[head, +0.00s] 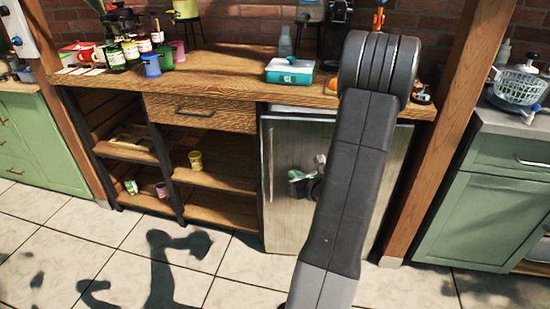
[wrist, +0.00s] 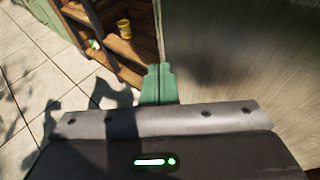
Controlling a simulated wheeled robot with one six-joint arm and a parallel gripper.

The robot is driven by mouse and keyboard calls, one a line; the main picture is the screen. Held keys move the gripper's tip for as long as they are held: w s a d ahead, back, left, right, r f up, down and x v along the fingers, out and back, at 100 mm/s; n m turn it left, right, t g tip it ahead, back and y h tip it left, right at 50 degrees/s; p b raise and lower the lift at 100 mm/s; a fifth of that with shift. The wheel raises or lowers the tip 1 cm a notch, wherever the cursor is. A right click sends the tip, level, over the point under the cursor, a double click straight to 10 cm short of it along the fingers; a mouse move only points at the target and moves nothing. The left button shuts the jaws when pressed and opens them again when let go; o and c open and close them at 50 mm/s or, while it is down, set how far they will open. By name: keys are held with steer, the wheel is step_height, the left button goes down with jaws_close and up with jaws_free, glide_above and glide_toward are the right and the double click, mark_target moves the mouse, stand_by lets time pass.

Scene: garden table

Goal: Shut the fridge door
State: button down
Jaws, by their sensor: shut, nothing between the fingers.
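The fridge door (head: 287,220) is a brushed grey metal panel under the right part of the wooden counter, with a vertical handle (head: 270,162) along its left side. A pale strip shows above its top edge; the door looks nearly flush, but I cannot tell if it is fully shut. My gripper (head: 308,178) is in front of the door's upper middle, partly hidden by my arm. In the wrist view, its green fingers (wrist: 158,72) are shut and empty beside the door's left edge, with the door surface (wrist: 235,60) filling the right. I cannot tell if they touch it.
Open shelves (head: 215,180) left of the fridge hold a yellow cup (head: 195,161). A wooden post (head: 425,160) stands to the right. The counter (head: 215,68) carries jars, cups and a teal box (head: 290,72). The tiled floor (head: 120,265) in front is clear.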

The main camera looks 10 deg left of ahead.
glide_toward(271, 158)
steer(key=x, duration=0.5)
steer(key=shift+w+f, duration=0.1)
steer(key=shift+f, duration=0.05)
steer(key=shift+w+a, duration=0.35)
steer(key=shift+w, duration=0.15)
